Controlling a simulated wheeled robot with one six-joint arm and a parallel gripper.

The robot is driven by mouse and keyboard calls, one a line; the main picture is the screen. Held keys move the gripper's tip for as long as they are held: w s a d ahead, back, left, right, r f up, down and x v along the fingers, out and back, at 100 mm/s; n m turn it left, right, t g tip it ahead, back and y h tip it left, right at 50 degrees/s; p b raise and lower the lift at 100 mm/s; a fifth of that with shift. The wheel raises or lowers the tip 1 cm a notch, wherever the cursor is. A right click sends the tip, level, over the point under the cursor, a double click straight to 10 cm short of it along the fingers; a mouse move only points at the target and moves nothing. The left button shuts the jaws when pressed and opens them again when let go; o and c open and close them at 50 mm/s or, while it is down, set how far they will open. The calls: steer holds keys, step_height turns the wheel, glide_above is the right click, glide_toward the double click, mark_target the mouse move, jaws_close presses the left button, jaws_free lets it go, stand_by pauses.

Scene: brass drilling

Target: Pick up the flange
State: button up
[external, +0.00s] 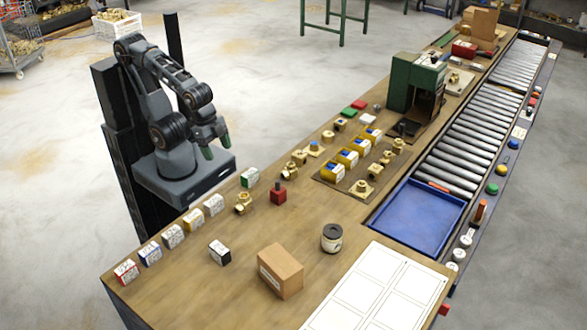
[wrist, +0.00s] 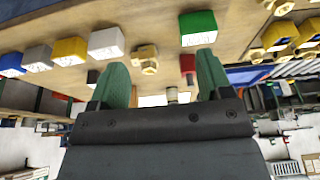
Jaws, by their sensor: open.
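Two brass pieces with square plates look like flanges. One (external: 314,150) lies on the bench by the left edge of the brown mat, and the other (external: 362,188) sits at the mat's near end. I cannot tell which one the task names. My gripper (external: 216,148) is raised beside the bench's left edge, well apart from both, with nothing between its fingers. In the wrist view the green fingers of my gripper (wrist: 163,80) are spread apart. A brass fitting (wrist: 146,58) shows beyond them, and the same fitting seems to stand on the bench (external: 243,203).
Small coloured boxes (external: 173,236) line the bench's left edge. A cardboard box (external: 281,271), a dark-topped can (external: 332,238) and a red block (external: 278,194) stand nearby. A green machine (external: 415,85) stands farther back. A blue tray (external: 418,211) sits by the rollers.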

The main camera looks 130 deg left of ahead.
steer(key=shift+c, duration=0.5)
steer(key=w+a+f+m+g+y+b, duration=0.1)
steer(key=w+a+f+m+y+b, duration=0.1)
steer(key=w+a+m+y, duration=0.45)
steer(key=w+a+f+m+y+b, duration=0.1)
steer(key=w+a+f+m+b, duration=0.25)
steer(key=w+a, duration=0.6)
steer(key=m+t+y+b, duration=0.2)
steer(key=m+y, duration=0.3)
steer(key=m, duration=0.7)
glide_toward(362, 183)
steer(key=shift+w+a+f, duration=0.1)
steer(key=shift+a+f, duration=0.15)
steer(key=shift+a, duration=0.2)
steer(key=shift+a+f, duration=0.25)
steer(key=shift+a, duration=0.2)
steer(key=shift+w+a+f, duration=0.35)
steer(key=shift+w+a, duration=0.05)
steer(key=shift+a, duration=0.15)
steer(key=shift+p+x, duration=0.4)
steer(key=shift+x, duration=2.9)
steer(key=shift+w+r, duration=0.1)
steer(key=shift+c, duration=0.4)
